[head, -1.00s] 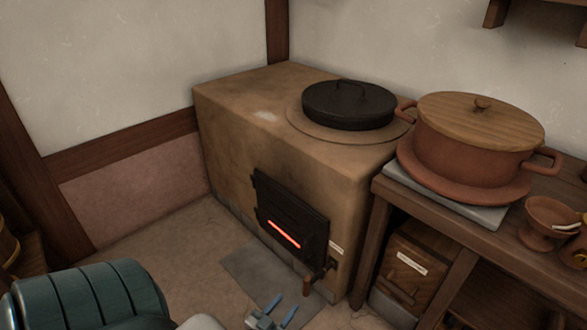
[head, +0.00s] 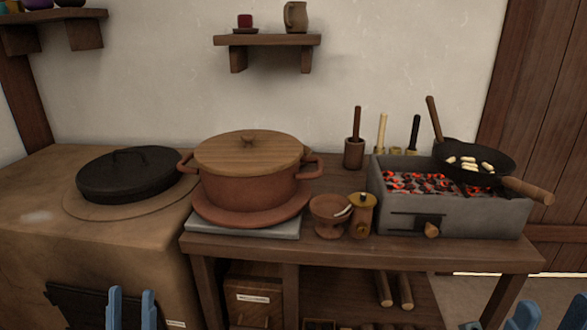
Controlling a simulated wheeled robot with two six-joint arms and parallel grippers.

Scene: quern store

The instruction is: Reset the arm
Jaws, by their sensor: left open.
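My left gripper (head: 131,308) shows at the bottom left of the head view, its two blue fingers upright and apart with nothing between them. It appears in front of the clay stove (head: 165,265), over the dark stove door (head: 80,303). Blue finger parts of my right gripper (head: 550,314) show at the bottom right corner, cut off by the picture edge. Its jaws and whatever is between them cannot be made out.
A wooden table (head: 345,249) bears a lidded clay pot (head: 250,190), a footed bowl (head: 328,224), a small lidded jar (head: 361,222) and a brazier (head: 450,217) with glowing coals. A pan (head: 490,151) sits over the coals. A black lid (head: 130,180) lies on the stove.

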